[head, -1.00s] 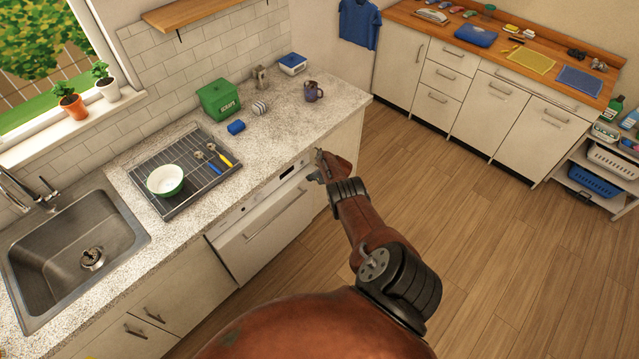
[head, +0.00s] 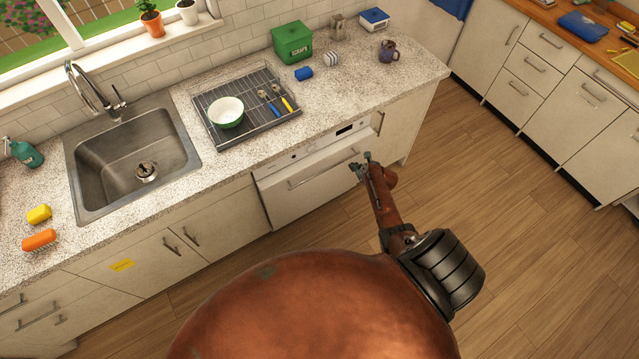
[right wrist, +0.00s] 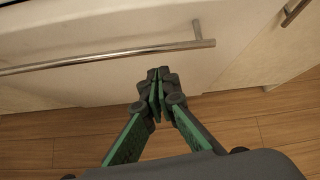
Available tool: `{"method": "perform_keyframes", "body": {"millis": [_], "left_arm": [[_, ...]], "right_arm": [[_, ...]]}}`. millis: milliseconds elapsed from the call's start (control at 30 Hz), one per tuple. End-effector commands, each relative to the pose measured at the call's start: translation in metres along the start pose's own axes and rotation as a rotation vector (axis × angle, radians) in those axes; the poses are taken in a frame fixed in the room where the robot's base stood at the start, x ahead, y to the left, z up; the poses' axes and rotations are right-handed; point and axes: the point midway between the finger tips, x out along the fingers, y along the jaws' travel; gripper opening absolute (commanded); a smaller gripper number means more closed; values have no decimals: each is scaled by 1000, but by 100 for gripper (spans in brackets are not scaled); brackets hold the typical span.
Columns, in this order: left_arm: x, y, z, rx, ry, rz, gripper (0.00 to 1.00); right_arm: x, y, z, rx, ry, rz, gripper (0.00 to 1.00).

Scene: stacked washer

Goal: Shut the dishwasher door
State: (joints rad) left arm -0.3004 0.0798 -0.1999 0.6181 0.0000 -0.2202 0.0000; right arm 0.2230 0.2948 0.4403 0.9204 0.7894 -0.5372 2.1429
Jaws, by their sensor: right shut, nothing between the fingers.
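The dishwasher is under the counter, with a white door (head: 312,188), a long bar handle and a control strip with a dark display above it. The door stands upright and looks about level with the cabinet fronts; I cannot tell whether a small gap is left. My right gripper (head: 363,161) is in front of the door's right part, near the handle's right end. In the right wrist view, the shut, empty fingertips (right wrist: 158,75) are just below the metal handle (right wrist: 120,55), close to the door; contact is unclear. My left gripper is not in view.
The counter above holds a rack (head: 247,136) with a bowl, a green box (head: 293,42) and a mug (head: 389,51). A sink (head: 132,165) is to the left. Wooden floor (head: 480,170) is clear to the right, up to another cabinet row.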

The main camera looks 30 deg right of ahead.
Motion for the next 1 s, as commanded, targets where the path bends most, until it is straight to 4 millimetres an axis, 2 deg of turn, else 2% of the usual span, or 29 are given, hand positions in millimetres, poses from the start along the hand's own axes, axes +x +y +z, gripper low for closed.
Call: {"method": "perform_keyframes", "body": {"millis": [33,200,300,400,533,667,767,1000], "left_arm": [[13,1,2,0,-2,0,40],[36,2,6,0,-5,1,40],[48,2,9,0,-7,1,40],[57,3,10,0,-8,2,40],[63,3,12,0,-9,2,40],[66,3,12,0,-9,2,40],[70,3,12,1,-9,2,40],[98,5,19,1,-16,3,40]], "right_arm": [[0,27,-18,1,-27,8,0],[-28,100,-36,36,-136,23,0],[-53,134,-38,71,-202,25,0],[-78,156,-33,109,-259,20,0],[-103,171,-24,144,-311,12,0],[-113,176,-19,159,-332,8,0],[-107,176,-16,159,-336,8,0],[-68,176,-7,157,-335,8,0]]}}
